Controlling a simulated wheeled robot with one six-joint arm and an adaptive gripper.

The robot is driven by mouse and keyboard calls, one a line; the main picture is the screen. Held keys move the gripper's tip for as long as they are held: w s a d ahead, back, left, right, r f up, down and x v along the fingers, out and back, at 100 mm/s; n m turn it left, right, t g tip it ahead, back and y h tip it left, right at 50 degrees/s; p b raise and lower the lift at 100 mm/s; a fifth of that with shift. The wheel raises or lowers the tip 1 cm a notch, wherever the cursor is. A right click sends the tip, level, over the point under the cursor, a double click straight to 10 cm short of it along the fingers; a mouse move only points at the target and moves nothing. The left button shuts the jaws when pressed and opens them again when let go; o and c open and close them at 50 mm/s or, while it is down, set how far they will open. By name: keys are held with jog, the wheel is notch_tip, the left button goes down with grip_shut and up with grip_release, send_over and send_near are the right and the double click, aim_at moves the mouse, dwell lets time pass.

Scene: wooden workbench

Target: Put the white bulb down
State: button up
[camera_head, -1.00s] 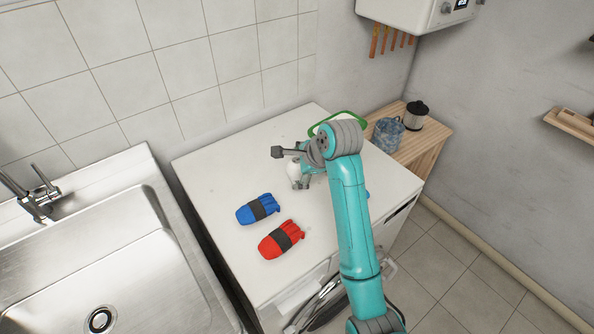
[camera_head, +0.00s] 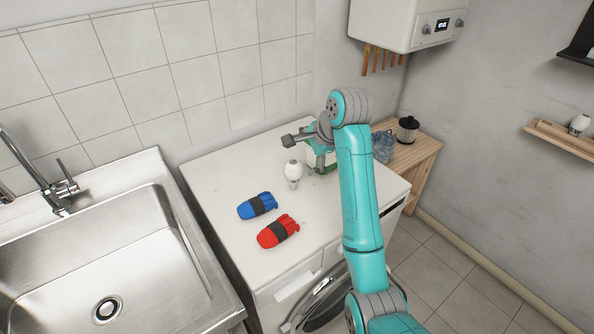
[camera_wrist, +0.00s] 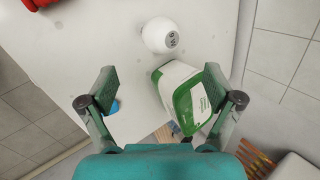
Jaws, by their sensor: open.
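The white bulb (camera_head: 293,170) stands upright on the white top of the washing machine (camera_head: 225,172), left of my gripper in the head view. In the wrist view the bulb (camera_wrist: 160,35) is seen from above, beyond the fingertips and clear of them. My gripper (camera_wrist: 160,84) is open, with nothing held between its two fingers. In the head view my gripper (camera_head: 318,163) is above the surface just right of the bulb, partly hidden by my arm.
A blue bundle (camera_head: 252,207) and a red bundle (camera_head: 272,235) lie in front of the bulb. A white and green container (camera_wrist: 178,92) is close by my right finger. A wooden bench with a jug (camera_head: 384,147) and a dark-lidded pot (camera_head: 407,130) stands to the right; a sink (camera_head: 140,240) is left.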

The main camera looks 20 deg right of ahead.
aim_at(293, 171)
jog(key=shift+w+a+f+n+g+h, duration=0.15)
jog(key=shift+w+a+f+n+h, duration=0.15)
jog(key=shift+w+f+n, duration=1.2)
jog(key=shift+w+a+f+n+g+h, duration=0.2)
jog(key=shift+w+a+f+n, duration=0.35)
jog(key=shift+f+n, duration=1.85)
jog(key=shift+w+a+f+n+g+h, duration=0.2)
jog(key=shift+w+f+n, duration=1.05)
jog(key=shift+n, duration=1.25)
jog(key=shift+s+f, duration=0.1)
jog(key=shift+s, duration=0.05)
jog(key=c, duration=1.3)
notch_tip(293, 171, up, 10)
jog(key=shift+r, duration=0.1)
jog(key=shift+c, duration=0.2)
